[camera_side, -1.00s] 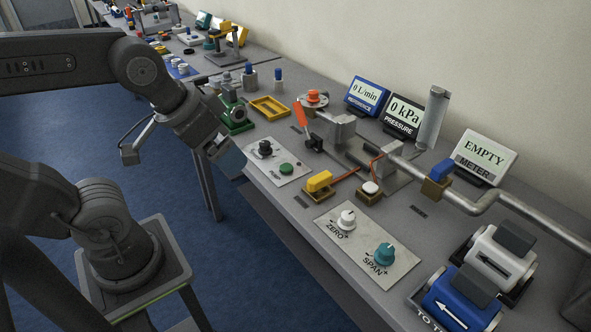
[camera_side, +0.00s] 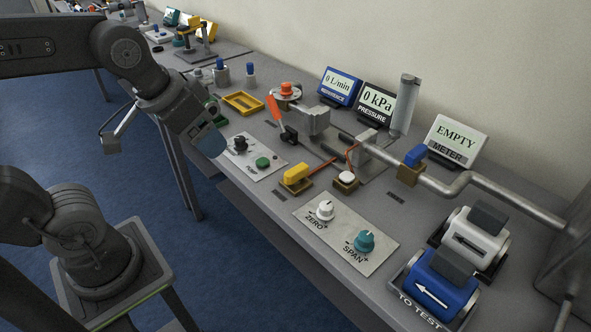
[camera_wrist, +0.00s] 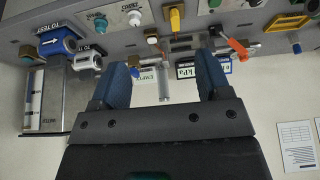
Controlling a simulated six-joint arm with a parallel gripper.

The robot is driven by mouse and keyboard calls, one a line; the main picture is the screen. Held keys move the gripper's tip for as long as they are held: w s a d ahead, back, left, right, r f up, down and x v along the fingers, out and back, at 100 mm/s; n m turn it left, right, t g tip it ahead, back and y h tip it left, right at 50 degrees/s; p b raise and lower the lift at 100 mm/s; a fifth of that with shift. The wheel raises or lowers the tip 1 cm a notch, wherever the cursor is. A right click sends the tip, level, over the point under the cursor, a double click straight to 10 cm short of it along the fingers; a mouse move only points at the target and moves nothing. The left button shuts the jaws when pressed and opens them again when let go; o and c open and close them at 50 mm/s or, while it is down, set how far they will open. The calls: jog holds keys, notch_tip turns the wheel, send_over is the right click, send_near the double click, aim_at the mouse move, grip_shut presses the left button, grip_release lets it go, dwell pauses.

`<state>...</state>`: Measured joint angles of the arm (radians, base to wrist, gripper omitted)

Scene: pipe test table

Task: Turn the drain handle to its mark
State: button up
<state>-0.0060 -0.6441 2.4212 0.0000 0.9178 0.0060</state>
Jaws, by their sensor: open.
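No label reading drain is legible, so I cannot tell for certain which handle it is. A yellow handle (camera_side: 297,173) sits on a brass block near the bench's front edge; it also shows in the wrist view (camera_wrist: 175,18). An orange lever (camera_side: 274,110) stands tilted up behind it, also in the wrist view (camera_wrist: 238,48). A blue handle (camera_side: 415,155) sits on the pipe to the right. My gripper (camera_side: 211,142) is left of these, over the bench's front edge, apart from them. In the wrist view its blue fingers (camera_wrist: 165,80) are wide apart and empty.
A panel with black and green knobs (camera_side: 263,162) lies nearest my gripper. ZERO and SPAN knobs (camera_side: 344,228) are farther right. Display boxes (camera_side: 376,101) stand behind the pipe (camera_side: 440,184). A yellow tray (camera_side: 243,103) lies at the back left.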

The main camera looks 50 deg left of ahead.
jog(key=w+g, duration=0.1)
jog(key=w, duration=0.6)
jog(key=w+a+g, duration=0.1)
jog(key=w, duration=0.3)
jog(key=shift+w+f+g, duration=0.2)
jog(key=shift+f+g, duration=0.1)
jog(key=shift+f, duration=0.1)
jog(key=c, duration=0.3)
jog(key=g, duration=0.3)
send_over(296, 170)
notch_tip(296, 170, down, 8)
notch_tip(296, 170, down, 14)
jog(key=shift+f, duration=0.1)
jog(key=shift+c, duration=0.3)
jog(key=c, duration=0.9)
